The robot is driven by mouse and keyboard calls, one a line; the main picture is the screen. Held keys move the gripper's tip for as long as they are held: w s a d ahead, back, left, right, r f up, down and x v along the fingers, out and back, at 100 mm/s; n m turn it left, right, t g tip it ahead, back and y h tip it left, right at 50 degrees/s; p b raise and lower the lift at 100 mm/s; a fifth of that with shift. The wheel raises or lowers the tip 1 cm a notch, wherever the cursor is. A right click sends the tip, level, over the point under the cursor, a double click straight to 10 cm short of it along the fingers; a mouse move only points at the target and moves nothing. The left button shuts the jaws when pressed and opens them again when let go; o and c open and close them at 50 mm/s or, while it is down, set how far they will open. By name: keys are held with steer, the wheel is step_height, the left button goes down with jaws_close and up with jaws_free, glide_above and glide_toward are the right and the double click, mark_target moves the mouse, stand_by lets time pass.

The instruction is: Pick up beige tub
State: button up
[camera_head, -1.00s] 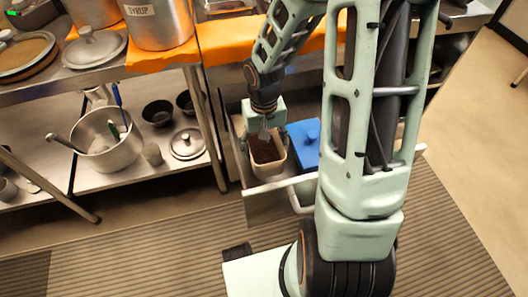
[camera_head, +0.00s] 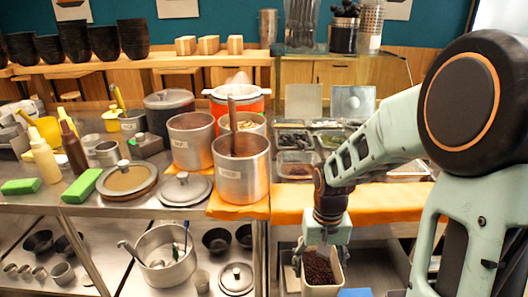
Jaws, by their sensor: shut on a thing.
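The beige tub (camera_head: 321,291) is at the lower middle of the head view, below the counter's front edge. It holds dark reddish-brown beans (camera_head: 318,267) and looks upright. My gripper (camera_head: 322,252) reaches down over it from above and is shut on it. The gripper's body hides part of the tub's back rim. The tub's lower part is cut off by the picture's edge, so I cannot tell how high it hangs over the drawer.
A blue lid (camera_head: 355,292) shows just right of the tub. The counter's orange edge (camera_head: 395,207) lies behind my gripper. Large metal pots (camera_head: 241,172) stand on the counter to the left. A shelf below holds a metal pot (camera_head: 164,262) and bowls.

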mark_target(312, 260)
steer(key=w+b, duration=0.4)
steer(key=b, duration=0.1)
steer(key=w+b, duration=0.2)
steer(key=shift+f+b, duration=0.3)
steer(key=shift+f, duration=0.05)
step_height(312, 260, up, 20)
steer(key=s+p, duration=0.2)
steer(key=p, duration=2.8)
steer(key=shift+s+r, duration=0.15)
steer(key=shift+s, duration=0.15)
